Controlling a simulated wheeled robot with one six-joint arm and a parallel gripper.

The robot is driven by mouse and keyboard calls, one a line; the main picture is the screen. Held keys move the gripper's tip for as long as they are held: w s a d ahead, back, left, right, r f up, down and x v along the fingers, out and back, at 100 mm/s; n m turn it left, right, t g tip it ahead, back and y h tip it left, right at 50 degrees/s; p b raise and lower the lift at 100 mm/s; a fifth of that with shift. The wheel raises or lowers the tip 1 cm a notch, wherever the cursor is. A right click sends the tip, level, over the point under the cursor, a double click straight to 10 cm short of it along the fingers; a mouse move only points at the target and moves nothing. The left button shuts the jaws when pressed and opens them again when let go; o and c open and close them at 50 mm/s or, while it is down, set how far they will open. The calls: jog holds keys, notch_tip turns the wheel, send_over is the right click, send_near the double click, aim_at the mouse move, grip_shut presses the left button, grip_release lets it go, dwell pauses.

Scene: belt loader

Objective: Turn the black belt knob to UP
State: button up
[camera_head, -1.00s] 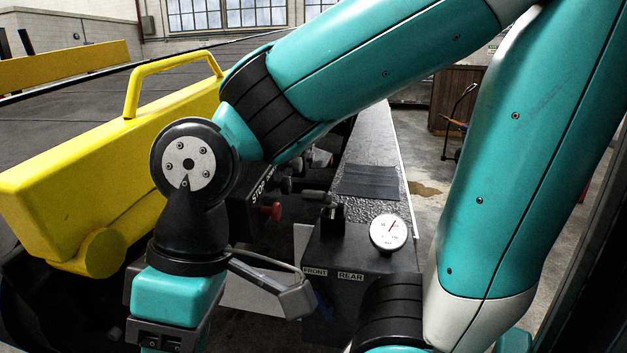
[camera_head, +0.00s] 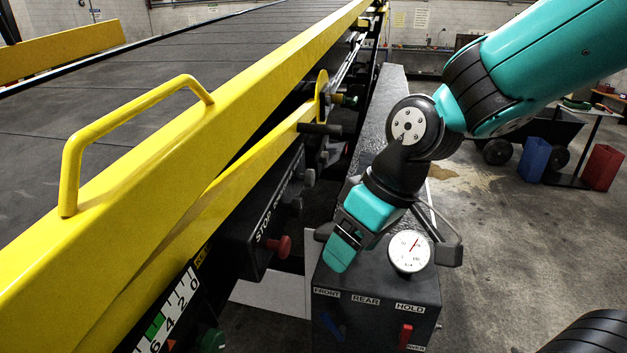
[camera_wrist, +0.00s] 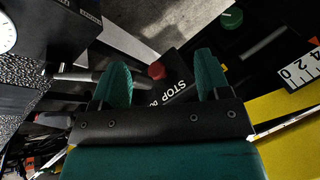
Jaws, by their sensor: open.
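The dark control box (camera_head: 240,243) with a STOP label runs along the yellow rail, left of my gripper in the head view. Dark knobs (camera_head: 291,206) stick out from its side beyond a red knob (camera_head: 281,247). I cannot tell which is the belt knob or read its setting. My gripper (camera_head: 343,252) is open and empty, pointing down, to the right of the box and apart from it. In the wrist view the red knob (camera_wrist: 157,70) and STOP label show beyond and between my spread teal fingers (camera_wrist: 162,78).
A black box with a dial gauge (camera_head: 409,251), FRONT, REAR and HOLD labels, a blue lever (camera_head: 333,326) and a red lever (camera_head: 405,336) stands below my wrist. A green knob (camera_head: 212,341) is at lower left.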

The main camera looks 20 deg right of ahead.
jog(key=w+d+r+n+t+y+p, duration=0.1)
jog(key=w+d+r+n+y+p, duration=0.2)
jog(key=w, duration=0.5)
jog(key=n+t+p, duration=0.2)
send_near(301, 207)
jog(key=p+x, duration=0.4)
jog(key=x, duration=0.6)
jog(key=shift+p, duration=0.4)
jog(key=c, duration=0.9)
